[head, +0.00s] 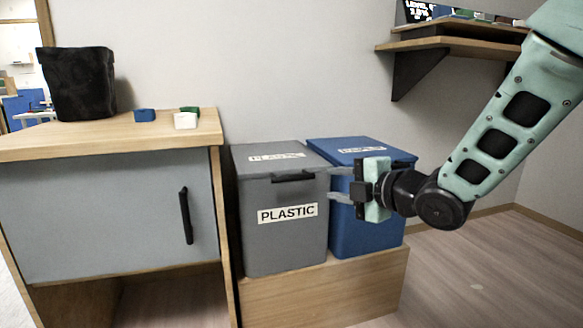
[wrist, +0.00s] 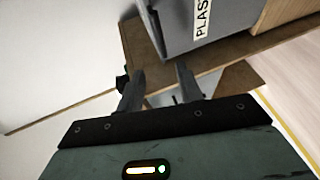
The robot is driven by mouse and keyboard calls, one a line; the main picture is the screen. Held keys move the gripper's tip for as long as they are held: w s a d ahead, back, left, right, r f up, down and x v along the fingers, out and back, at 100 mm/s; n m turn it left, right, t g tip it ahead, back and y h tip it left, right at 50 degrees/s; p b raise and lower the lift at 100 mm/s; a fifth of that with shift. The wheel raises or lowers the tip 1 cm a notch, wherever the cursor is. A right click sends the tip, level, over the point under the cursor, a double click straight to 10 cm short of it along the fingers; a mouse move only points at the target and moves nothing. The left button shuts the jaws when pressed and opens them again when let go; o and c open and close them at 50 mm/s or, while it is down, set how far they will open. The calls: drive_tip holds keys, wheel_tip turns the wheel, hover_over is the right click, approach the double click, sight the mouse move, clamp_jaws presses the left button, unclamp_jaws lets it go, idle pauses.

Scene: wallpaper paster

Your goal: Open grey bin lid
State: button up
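The grey bin (head: 285,240) carries a "PLASTIC" label and stands on a low wooden base. Its grey lid (head: 260,160) is shut, with a black handle (head: 293,177) at the front edge. My gripper (head: 332,184) is open and empty, its fingers pointing left at the bin's right front, a little right of the handle. I see no contact with the handle. In the wrist view my gripper's fingers (wrist: 160,82) are spread with a gap between them. The grey bin (wrist: 175,22) shows beyond them with part of its label; the handle is not clear there.
A blue bin (head: 365,235) with a shut lid stands right of the grey one, partly behind my gripper. A cabinet (head: 110,215) is at the left, bearing a black bag (head: 78,83) and small blocks. A wall shelf (head: 455,47) is upper right. Floor at right is clear.

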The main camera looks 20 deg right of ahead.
sight(294, 178)
drive_tip(key=p, duration=0.3)
drive_tip(key=shift+w+a+r, duration=0.1)
drive_tip(key=shift+w+a, duration=0.05)
drive_tip(key=shift+w, duration=0.2)
drive_tip(key=shift+w+p, duration=0.1)
drive_tip(key=shift+p, duration=0.55)
drive_tip(key=b+x, duration=0.1)
drive_tip(key=x, duration=0.3)
drive_tip(key=b+x, duration=0.2)
drive_tip(key=x, duration=0.3)
drive_tip(key=b+x, duration=0.1)
drive_tip(key=x, duration=0.3)
drive_tip(key=shift+w+f, duration=0.3)
drive_tip(key=shift+f, duration=0.15)
drive_tip(key=shift+w+a, duration=0.15)
drive_tip(key=shift+w, duration=0.3)
clamp_jaws()
